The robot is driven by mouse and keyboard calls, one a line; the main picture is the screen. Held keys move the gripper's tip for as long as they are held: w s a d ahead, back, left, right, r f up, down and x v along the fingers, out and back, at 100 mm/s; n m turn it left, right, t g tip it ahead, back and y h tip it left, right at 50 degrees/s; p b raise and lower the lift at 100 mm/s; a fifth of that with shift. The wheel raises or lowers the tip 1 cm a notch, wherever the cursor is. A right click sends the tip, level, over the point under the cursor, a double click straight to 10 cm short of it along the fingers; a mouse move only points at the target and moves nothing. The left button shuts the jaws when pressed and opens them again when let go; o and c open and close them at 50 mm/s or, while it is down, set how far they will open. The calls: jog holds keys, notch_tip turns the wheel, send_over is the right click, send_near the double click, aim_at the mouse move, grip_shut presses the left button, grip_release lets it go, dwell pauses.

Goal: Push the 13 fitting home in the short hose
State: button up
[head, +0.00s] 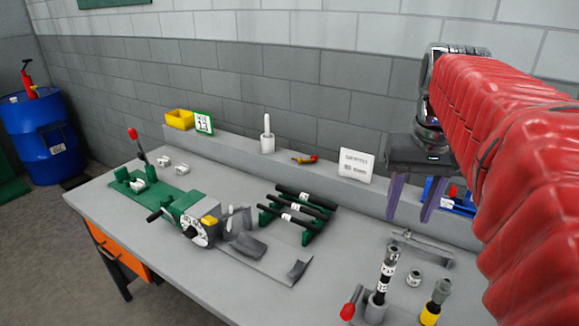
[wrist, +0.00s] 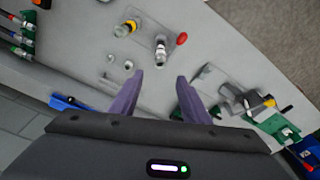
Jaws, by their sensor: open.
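A short black hose (head: 387,268) with white labels stands upright in a grey holder (head: 375,308) at the front right of the bench. Its top end looks grey and metallic; I cannot tell how deep any fitting sits in it. It also shows in the wrist view (wrist: 161,46). A small loose grey fitting (head: 414,278) stands on the bench just right of the hose; its size mark is not readable. My gripper (head: 408,211) is open and empty, its purple fingers pointing down above and behind the hose. The wrist view shows the gap between the fingers (wrist: 158,82) empty.
A red-knobbed lever (head: 350,304) is beside the holder. A yellow-banded upright piece (head: 435,302) stands to the right. A grey bracket (head: 423,248) lies behind. Black hoses (head: 300,205) rest on green stands; a green crimper (head: 185,210) is at left. A blue bin (head: 452,196) is behind my gripper.

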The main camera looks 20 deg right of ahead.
notch_tip(320, 180, up, 2)
jog(key=shift+s+r, duration=0.1)
jog(key=shift+s+a, duration=0.1)
dwell(0.9)
